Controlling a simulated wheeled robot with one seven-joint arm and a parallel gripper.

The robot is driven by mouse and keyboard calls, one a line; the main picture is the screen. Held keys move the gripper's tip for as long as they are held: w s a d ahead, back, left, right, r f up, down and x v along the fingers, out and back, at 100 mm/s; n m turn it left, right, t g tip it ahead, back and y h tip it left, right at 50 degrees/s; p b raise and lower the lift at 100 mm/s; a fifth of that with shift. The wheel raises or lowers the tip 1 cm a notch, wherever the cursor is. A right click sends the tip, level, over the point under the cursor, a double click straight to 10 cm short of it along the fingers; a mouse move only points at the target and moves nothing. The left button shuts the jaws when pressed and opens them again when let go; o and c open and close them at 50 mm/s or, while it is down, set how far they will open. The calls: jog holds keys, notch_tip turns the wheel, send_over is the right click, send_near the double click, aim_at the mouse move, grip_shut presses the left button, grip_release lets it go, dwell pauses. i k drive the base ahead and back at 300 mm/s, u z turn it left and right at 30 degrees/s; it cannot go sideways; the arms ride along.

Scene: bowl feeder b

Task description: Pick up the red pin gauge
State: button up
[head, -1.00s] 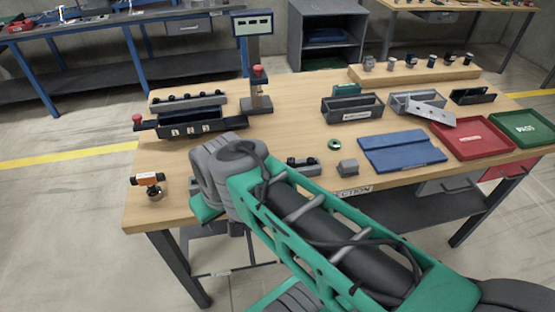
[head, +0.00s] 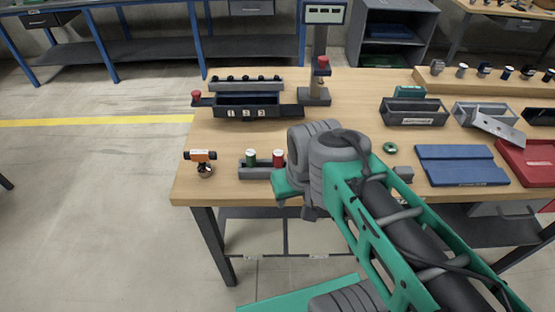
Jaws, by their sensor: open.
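The red pin gauge (head: 278,158) stands upright in a grey block (head: 257,172) near the table's front edge, left of my arm. A green pin gauge (head: 251,157) stands upright in the same block, just left of the red one. My arm's grey and green joint covers the table immediately right of the block and comes close to its right end. My gripper's fingers do not show in the head view, so I cannot place them relative to the red pin gauge.
A small orange and black gauge (head: 201,158) stands left of the block. Behind are a dark numbered bin (head: 246,112) and a measuring stand (head: 315,95). A green ring (head: 390,148) and a blue mat (head: 461,166) lie to the right. Bare wood lies between block and bin.

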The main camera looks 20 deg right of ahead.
aim_at(279, 154)
jog(key=k, duration=0.3)
jog(key=u, duration=0.65)
jog(key=i, duration=0.9)
jog(key=u, duration=0.45)
